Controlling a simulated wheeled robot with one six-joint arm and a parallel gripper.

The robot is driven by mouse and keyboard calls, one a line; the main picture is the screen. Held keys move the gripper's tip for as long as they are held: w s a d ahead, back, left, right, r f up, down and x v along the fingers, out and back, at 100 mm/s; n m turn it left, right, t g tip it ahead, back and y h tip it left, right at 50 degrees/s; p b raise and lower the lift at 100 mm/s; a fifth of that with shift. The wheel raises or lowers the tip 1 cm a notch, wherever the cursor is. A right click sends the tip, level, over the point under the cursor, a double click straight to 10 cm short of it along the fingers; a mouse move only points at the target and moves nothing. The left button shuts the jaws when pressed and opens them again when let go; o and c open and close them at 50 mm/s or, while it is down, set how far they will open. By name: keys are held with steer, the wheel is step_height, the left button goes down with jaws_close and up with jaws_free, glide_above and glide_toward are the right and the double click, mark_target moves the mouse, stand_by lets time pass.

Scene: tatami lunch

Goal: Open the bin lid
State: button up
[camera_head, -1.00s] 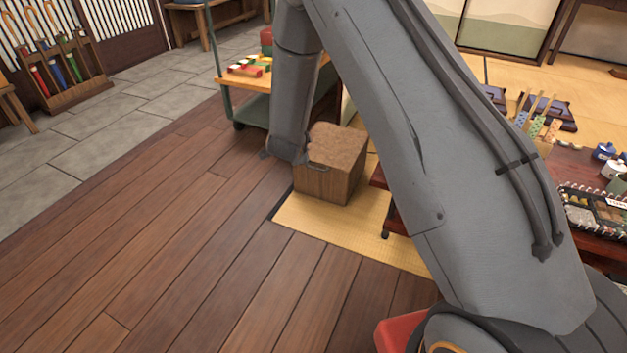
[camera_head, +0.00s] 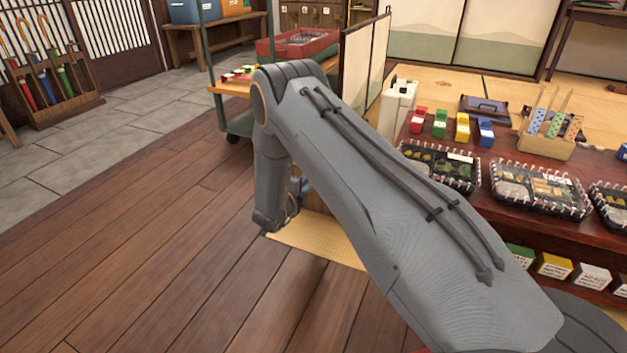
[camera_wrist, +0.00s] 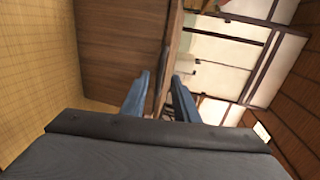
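The bin is a wooden box, mostly hidden behind my arm in the head view, where a sliver of its brown side (camera_head: 317,202) shows. In the wrist view its plank wall (camera_wrist: 118,45) fills the upper left, turned sideways. A narrow brown strip (camera_wrist: 175,38) along the wall's right edge appears to be the lid's edge; I cannot tell whether the lid is raised. My gripper (camera_wrist: 160,80) has its two blue fingers apart near this edge, with a small dark shape between them. Contact is unclear. In the head view, only a bit of my gripper (camera_head: 304,186) shows beside my arm.
The bin stands on a straw mat (camera_head: 315,243). A green-framed cart (camera_head: 240,122) is behind it, and a folding screen (camera_head: 365,60) stands close by. A low red table (camera_head: 480,215) with lunch boxes is at the right. The wooden floor (camera_head: 150,250) at left is clear.

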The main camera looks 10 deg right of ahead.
steer(key=b+x, duration=0.2)
steer(key=x, duration=0.3)
steer(key=shift+w+d+f+b, duration=0.1)
steer(key=shift+w+b, duration=0.15)
steer(key=shift+b, duration=0.05)
jaws_close()
